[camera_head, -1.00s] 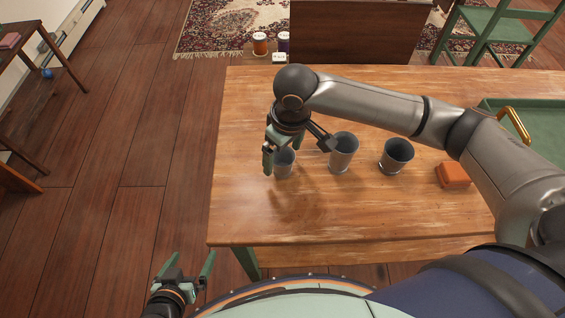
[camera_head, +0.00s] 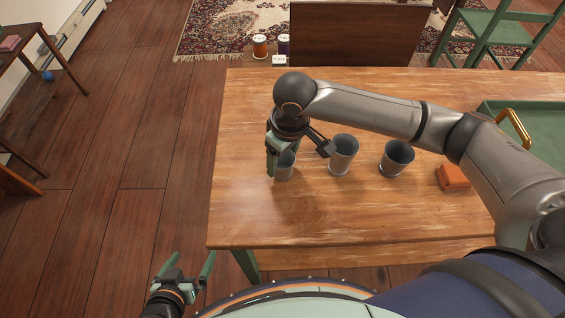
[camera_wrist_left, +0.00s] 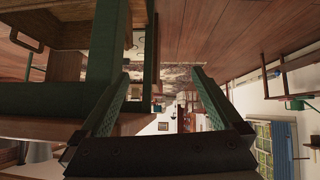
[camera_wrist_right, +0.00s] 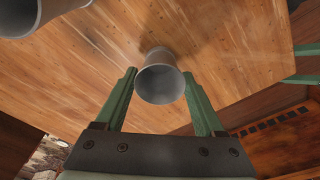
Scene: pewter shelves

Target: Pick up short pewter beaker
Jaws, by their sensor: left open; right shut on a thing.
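The short pewter beaker (camera_head: 285,168) stands on the wooden table toward its left side. It is the smallest of three pewter vessels in the head view. My right gripper (camera_head: 283,158) has come down around it from above, one finger on each side, and is shut on it. In the right wrist view the beaker (camera_wrist_right: 160,83) sits between the two green fingers, its open rim toward the camera and its base on the wood. My left gripper (camera_head: 187,272) is open and empty, off the table's front left corner; its spread fingers also show in the left wrist view (camera_wrist_left: 160,95).
Two taller pewter beakers stand to the right, a middle one (camera_head: 343,154) close to my right gripper and another (camera_head: 397,157) beyond it. An orange block (camera_head: 453,177) and a green tray (camera_head: 545,150) lie further right. The table front (camera_head: 330,215) is clear.

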